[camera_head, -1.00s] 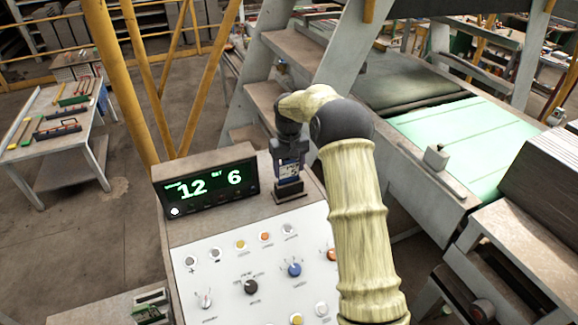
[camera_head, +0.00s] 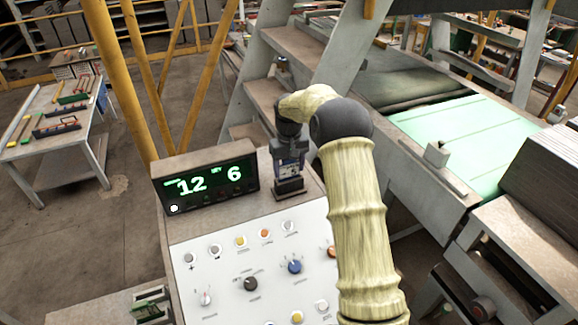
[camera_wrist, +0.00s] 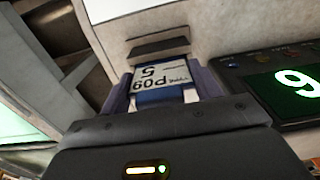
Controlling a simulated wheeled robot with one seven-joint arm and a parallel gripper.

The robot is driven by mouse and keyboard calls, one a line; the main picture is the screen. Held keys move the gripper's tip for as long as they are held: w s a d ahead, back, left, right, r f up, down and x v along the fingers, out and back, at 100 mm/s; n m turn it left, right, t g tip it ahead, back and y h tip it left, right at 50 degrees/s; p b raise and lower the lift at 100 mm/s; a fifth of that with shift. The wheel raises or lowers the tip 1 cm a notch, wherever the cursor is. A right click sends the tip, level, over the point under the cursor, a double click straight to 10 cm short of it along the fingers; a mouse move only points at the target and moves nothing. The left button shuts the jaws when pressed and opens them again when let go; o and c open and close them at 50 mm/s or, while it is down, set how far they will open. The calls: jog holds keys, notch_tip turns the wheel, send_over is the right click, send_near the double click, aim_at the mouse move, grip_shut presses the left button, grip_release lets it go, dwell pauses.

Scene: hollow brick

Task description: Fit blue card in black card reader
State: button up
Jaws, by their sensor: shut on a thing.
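My gripper (camera_head: 288,157) points down above the black card reader (camera_head: 289,187) at the back right of the control panel. It is shut on the blue card (camera_head: 290,169), which stands upright with its lower end at the reader. In the wrist view the blue card (camera_wrist: 160,78), with a white label, lies between my two fingers (camera_wrist: 160,93). Its far end meets the dark card reader (camera_wrist: 158,46). I cannot tell how far the end is in the slot, as the card's own face hides that place.
A display (camera_head: 206,183) with green figures stands just left of the reader. The white panel (camera_head: 225,284) in front carries several knobs and buttons. A grey staircase (camera_head: 262,98) rises behind, and a conveyor with a green surface (camera_head: 465,135) lies to the right.

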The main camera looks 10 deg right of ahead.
jog(key=shift+f, duration=0.15)
jog(key=o, duration=1.1)
jog(key=shift+r+b, duration=0.55)
jog(key=shift+r, duration=0.15)
notch_tip(320, 180, up, 16)
jog(key=b, duration=0.2)
jog(key=shift+b, duration=0.4)
jog(key=shift+f, duration=0.1)
